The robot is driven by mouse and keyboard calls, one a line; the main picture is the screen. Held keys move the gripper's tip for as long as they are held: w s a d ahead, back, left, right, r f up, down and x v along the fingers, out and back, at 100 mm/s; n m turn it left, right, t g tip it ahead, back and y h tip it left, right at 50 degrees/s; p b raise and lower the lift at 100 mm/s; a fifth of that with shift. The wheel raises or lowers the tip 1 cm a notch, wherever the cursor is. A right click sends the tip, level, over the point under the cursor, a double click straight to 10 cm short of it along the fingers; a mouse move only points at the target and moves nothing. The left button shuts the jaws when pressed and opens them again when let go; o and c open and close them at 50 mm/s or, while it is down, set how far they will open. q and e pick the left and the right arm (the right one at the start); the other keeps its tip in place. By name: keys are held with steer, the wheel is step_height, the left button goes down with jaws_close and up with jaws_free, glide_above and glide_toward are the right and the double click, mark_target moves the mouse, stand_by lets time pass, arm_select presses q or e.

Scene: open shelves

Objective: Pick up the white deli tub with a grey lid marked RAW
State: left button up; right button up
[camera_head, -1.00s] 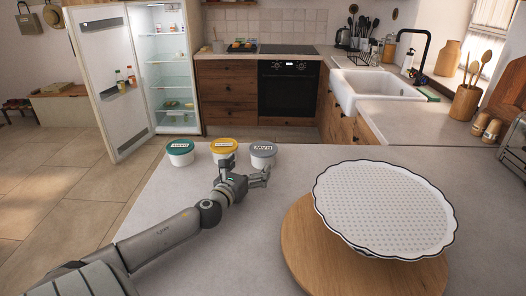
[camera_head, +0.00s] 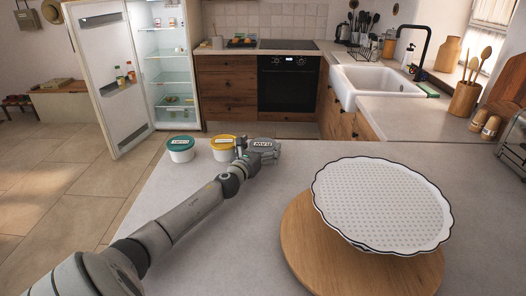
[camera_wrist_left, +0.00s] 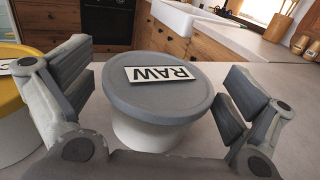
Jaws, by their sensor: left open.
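The white deli tub with a grey lid marked RAW (camera_head: 264,144) stands upright on the near counter, rightmost of three tubs in a row. In the left wrist view the RAW tub (camera_wrist_left: 158,92) sits between the two open fingers, with a gap on its right side; contact on the left is hard to tell. My left gripper (camera_head: 257,152) is open around it, and the fingers hide part of its body in the head view. My right gripper is not in view.
A yellow-lidded tub (camera_head: 223,147) stands close to my left gripper's left side; a teal-lidded tub (camera_head: 181,148) is farther left. A round wooden board (camera_head: 310,262) bears a white scalloped plate (camera_head: 382,205) at the right. Counter between is clear.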

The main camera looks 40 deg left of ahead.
arm_select(q)
steer(key=shift+w+a, duration=0.15)
steer(key=shift+w, duration=0.5)
steer(key=c, duration=1.2)
steer(key=shift+r, duration=0.2)
